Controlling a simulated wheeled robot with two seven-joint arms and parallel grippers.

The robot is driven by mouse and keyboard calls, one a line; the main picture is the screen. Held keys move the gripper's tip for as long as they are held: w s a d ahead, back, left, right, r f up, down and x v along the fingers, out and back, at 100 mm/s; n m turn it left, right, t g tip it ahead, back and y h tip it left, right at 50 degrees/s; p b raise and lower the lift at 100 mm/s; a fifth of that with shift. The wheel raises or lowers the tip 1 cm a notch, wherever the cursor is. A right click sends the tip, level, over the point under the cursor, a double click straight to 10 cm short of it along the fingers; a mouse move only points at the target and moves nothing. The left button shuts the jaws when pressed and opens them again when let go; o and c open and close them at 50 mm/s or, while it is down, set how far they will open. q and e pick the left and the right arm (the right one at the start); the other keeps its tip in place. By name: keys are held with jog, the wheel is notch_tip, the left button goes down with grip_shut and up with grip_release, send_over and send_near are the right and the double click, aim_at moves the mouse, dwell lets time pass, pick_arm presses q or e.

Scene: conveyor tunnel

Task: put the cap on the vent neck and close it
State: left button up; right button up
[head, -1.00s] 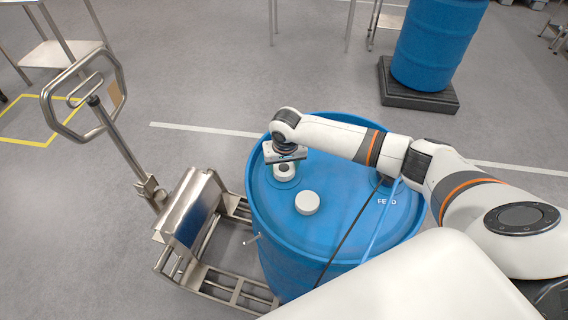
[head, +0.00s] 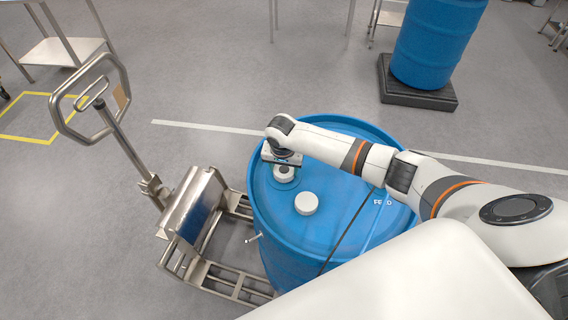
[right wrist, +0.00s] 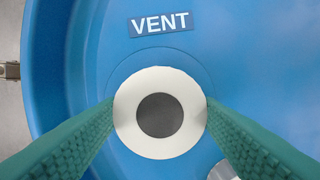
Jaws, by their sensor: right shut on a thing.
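The white round cap (right wrist: 126,112) has a dark grey centre and sits between the two green fingers of my right gripper (right wrist: 160,118), which is shut on it. In the head view the cap (head: 284,173) stands on the blue drum's lid, under my right gripper (head: 282,157). The VENT label (right wrist: 161,23) lies just beyond it on the lid. The vent neck is hidden beneath the cap, so I cannot tell how far down the cap is seated. My left gripper is not in view.
A plain white round fitting (head: 306,203) stands on the blue drum (head: 330,230) close to the cap. A dark line and a blue line cross the lid. A steel trolley (head: 195,215) is at left. Another blue drum (head: 440,45) stands far right.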

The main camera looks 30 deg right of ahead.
jog(key=shift+w+r+m, duration=0.1)
jog(key=shift+m, duration=0.3)
jog(key=shift+r+m+p, duration=0.1)
jog(key=shift+m+p, duration=0.5)
jog(key=shift+p, duration=0.15)
jog(key=shift+m+g+p, duration=0.3)
jog(key=shift+m+p, duration=0.55)
jog(key=shift+m, duration=1.05)
jog(key=shift+p, duration=0.3)
